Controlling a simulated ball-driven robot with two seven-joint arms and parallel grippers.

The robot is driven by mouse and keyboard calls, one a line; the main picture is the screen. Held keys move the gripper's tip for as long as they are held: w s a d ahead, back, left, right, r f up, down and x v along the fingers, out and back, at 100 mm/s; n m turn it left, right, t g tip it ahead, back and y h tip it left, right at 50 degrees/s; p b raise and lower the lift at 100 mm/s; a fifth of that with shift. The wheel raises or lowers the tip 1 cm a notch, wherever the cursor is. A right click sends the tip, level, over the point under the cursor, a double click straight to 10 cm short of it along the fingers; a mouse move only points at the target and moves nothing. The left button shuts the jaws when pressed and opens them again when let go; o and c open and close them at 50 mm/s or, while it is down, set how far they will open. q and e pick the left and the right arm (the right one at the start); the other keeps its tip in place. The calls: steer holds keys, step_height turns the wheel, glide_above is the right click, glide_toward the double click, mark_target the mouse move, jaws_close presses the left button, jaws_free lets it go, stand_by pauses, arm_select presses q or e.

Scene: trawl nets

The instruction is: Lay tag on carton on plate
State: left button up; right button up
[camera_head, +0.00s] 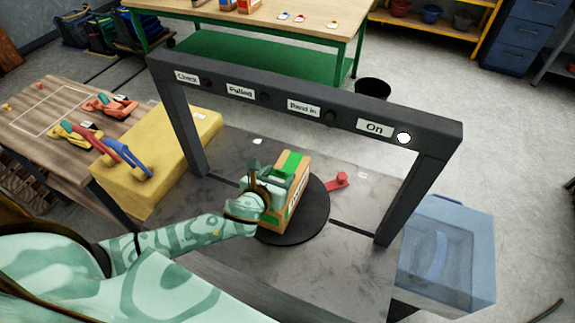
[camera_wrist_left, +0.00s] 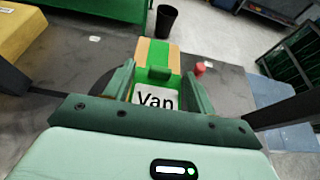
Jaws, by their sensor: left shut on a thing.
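The carton (camera_head: 294,192), orange-brown with a green stripe, stands on the dark round plate (camera_head: 314,222) under the grey frame. My left gripper (camera_head: 272,184) is at the carton's near left side in the head view. In the left wrist view it is shut on a white tag (camera_wrist_left: 154,100) reading "Van", held between its two fingers. The carton's striped top (camera_wrist_left: 160,52) lies just beyond the tag. I cannot tell whether the tag touches the carton. The gripper hides part of the carton in the head view. My right gripper is not in view.
The dark frame (camera_head: 300,92) spans the plate, with a white lamp (camera_head: 404,138) lit beside "On". A red piece (camera_head: 338,181) lies right of the plate. A yellow block (camera_head: 160,165) stands left, a translucent blue bin (camera_head: 445,255) right. A wooden table (camera_head: 55,108) lies further left.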

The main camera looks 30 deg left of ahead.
arm_select(q)
glide_above(288, 171)
steer(key=shift+f+b, duration=0.1)
steer(key=shift+b, duration=0.2)
step_height(288, 171, down, 4)
steer(key=shift+s+r+b, duration=0.1)
steer(key=shift+r+b, duration=0.15)
steer(key=shift+b, duration=0.6)
steer(key=o, duration=1)
steer(key=shift+c, duration=0.2)
